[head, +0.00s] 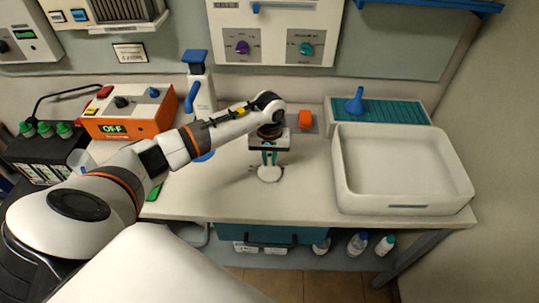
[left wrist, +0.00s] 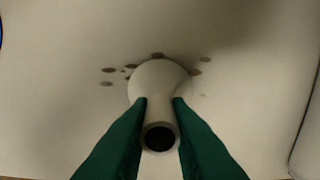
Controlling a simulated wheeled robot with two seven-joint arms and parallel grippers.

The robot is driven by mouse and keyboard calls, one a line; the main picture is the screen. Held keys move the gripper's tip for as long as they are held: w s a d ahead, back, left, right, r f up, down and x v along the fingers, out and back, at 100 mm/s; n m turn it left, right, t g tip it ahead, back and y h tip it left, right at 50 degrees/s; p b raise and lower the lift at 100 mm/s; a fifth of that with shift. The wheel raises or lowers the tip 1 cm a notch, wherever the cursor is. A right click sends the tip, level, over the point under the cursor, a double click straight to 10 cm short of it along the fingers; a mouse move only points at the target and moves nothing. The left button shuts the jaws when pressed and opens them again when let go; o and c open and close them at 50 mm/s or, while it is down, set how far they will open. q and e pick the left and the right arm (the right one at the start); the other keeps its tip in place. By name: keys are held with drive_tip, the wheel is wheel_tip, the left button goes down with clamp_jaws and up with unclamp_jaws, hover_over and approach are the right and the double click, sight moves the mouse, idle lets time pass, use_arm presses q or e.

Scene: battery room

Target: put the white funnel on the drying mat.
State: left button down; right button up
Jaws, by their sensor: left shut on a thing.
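The white funnel (head: 269,174) is below my left gripper (head: 269,157) in the head view, at the middle of the bench. In the left wrist view, the two green fingers (left wrist: 160,128) are shut on the narrow spout of the funnel (left wrist: 160,85), its open end toward the camera. Its wide end is down at or close to the bench top; I cannot tell whether it touches. The teal ribbed drying mat (head: 395,111) lies at the back right, with a blue funnel (head: 355,102) standing on its left part. My right gripper is not in view.
A large white tray (head: 402,205) stands in front of the mat. An orange device (head: 130,115) reading OFF and a black battery (head: 45,155) stand at the left. Dark spots mark the bench around the funnel.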

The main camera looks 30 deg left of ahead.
use_arm(q)
drive_tip(key=shift+f+b, duration=0.2)
drive_tip(key=shift+b, duration=0.15)
drive_tip(key=c, duration=1.3)
unclamp_jaws()
drive_tip(key=shift+r, duration=0.1)
drive_tip(key=shift+c, duration=0.2)
